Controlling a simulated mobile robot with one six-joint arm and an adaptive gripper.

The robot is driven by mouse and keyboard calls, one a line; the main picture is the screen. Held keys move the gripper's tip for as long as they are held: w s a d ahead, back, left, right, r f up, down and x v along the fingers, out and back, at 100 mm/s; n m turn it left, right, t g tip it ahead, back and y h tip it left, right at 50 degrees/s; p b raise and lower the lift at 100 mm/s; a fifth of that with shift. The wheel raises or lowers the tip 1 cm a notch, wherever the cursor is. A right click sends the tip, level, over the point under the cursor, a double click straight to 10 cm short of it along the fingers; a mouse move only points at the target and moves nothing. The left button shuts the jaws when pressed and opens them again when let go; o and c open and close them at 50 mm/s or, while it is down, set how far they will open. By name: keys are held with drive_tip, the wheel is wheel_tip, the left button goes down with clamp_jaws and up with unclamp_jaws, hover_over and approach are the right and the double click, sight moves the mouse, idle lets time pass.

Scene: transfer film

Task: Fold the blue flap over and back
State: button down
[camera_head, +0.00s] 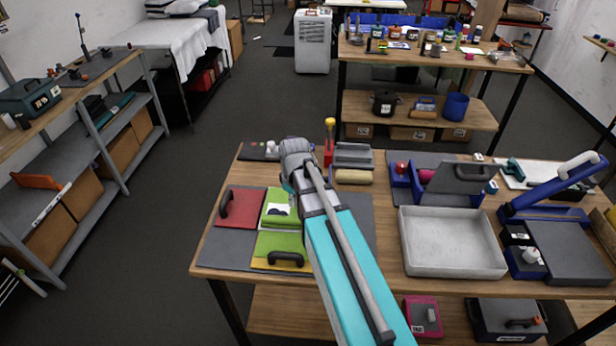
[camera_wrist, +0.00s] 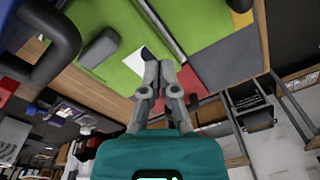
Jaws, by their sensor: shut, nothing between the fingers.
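My gripper (camera_wrist: 159,75) shows in the wrist view, its two grey fingers together and nothing seen between them. It is close to the green panels (camera_wrist: 108,65); I cannot tell whether it touches them. In the head view my arm hides the fingers and the right part of the flap board (camera_head: 225,245). There, a red panel (camera_head: 243,207) with a black handle and green panels (camera_head: 277,243) show. No blue flap is clearly visible. In the wrist view, a blue piece (camera_wrist: 12,68) by a large black handle (camera_wrist: 45,45) may be part of it.
Right of my arm on the table (camera_head: 385,265) are a white tray (camera_head: 452,243), a blue-framed press (camera_head: 560,245) and a blue holder (camera_head: 410,185). A shelf (camera_head: 75,170) is at the left, with clear floor between.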

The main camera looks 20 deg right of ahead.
drive_tip(key=w+d+r+n+p, duration=0.4)
drive_tip(key=w+d+r+n, duration=0.1)
drive_tip(key=w, duration=0.4)
drive_tip(key=shift+w+d+r+n+p, duration=0.2)
drive_tip(key=shift+r+n+p, duration=0.25)
drive_tip(key=shift+n, duration=0.35)
drive_tip(key=shift+f, duration=0.15)
drive_tip(key=f+b, duration=0.6)
drive_tip(key=b, duration=0.1)
drive_tip(key=a+f+b, duration=0.1)
drive_tip(key=f+b, duration=0.2)
drive_tip(key=f, duration=0.1)
drive_tip(key=shift+w+a+f+b, duration=0.1)
drive_tip(key=shift+w+b, duration=0.15)
drive_tip(key=shift+b, duration=0.05)
drive_tip(key=d, duration=0.1)
drive_tip(key=s+d+r+p, duration=0.1)
drive_tip(key=d, duration=0.1)
drive_tip(key=shift+s+r, duration=0.2)
drive_tip(key=shift+s+d, duration=0.2)
drive_tip(key=shift+d, duration=0.15)
drive_tip(key=shift+r+y+p, duration=0.1)
drive_tip(key=shift+y+p, duration=0.2)
drive_tip(key=shift+y, duration=0.1)
